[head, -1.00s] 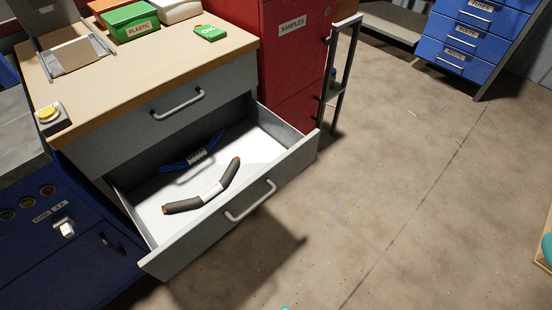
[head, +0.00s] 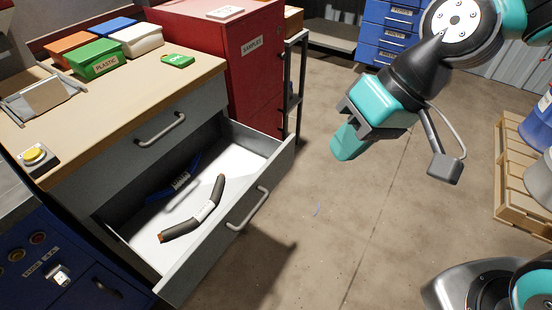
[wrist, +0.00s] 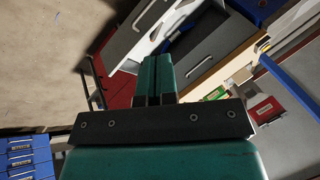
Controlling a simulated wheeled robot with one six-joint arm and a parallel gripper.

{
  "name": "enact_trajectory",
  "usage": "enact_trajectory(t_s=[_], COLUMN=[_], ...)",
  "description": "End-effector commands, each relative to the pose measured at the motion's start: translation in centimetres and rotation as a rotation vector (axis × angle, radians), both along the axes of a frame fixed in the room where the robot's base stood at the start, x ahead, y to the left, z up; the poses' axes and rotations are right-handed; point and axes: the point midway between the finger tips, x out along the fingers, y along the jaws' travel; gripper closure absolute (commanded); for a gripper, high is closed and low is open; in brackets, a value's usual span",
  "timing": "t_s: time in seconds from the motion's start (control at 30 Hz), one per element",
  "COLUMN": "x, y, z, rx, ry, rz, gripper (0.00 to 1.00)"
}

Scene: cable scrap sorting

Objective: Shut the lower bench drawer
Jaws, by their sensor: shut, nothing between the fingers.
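The lower bench drawer (head: 222,240) is pulled well out from the bench in the head view, with a grey front and a bar handle (head: 247,208). Inside it lie a bent dark cable piece (head: 190,222) with a white label and a blue cable piece (head: 178,184) with a label. My gripper (head: 346,146) is in the air to the right of the drawer, apart from it, shut and empty. In the wrist view the closed teal fingers (wrist: 154,75) point toward the bench, and part of the open drawer (wrist: 160,28) shows beyond them.
The upper drawer (head: 150,140) is closed. On the bench top are a yellow button (head: 35,154), a green PLASTIC bin (head: 96,60) and other bins. A red SAMPLES cabinet (head: 252,75) stands behind the drawer. A pallet (head: 515,170) is at right. The floor before the drawer is clear.

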Motion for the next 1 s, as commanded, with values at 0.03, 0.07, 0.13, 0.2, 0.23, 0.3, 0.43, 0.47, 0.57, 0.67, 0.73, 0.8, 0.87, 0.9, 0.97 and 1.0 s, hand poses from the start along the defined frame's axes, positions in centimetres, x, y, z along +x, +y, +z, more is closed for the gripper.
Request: enact_trajectory(t_s=[0.03,0.07,0.13,0.2,0.23,0.3,0.43,0.47,0.57,0.67,0.73,0.8,0.87,0.9,0.97,1.0], x=[1.6,2.6,4.8,6.9,7.8,9.7,12.5,13.0,14.3,15.1,15.4,15.5,15.7,15.8,16.1,16.3], y=[0.3,0.5,0.8,0.9,0.9,0.6,-0.2,-0.4,-1.4,-2.3,-2.7,-3.0,-3.1,-3.0,-2.6,-2.3], z=[-1.2,-1.9,-3.6,-5.4,-6.3,-8.4,-12.5,-13.4,-16.2,-18.3,-19.3,-20.0,-20.4,-20.6,-21.0,-21.4], rx=[0.031,0.054,0.105,0.155,0.176,0.224,0.302,0.318,0.362,0.391,0.404,0.413,0.417,0.418,0.419,0.419], ry=[0.027,0.035,0.055,0.075,0.084,0.103,0.138,0.145,0.161,0.171,0.175,0.177,0.177,0.177,0.177,0.178], rz=[-0.057,-0.094,-0.182,-0.275,-0.316,-0.416,-0.606,-0.647,-0.772,-0.869,-0.914,-0.945,-0.958,-0.962,-0.962,-0.962], gripper=[1.0,1.0,1.0,1.0,1.0,1.0,1.0,1.0,1.0,1.0,1.0,1.0,1.0,1.0,1.0,1.0])
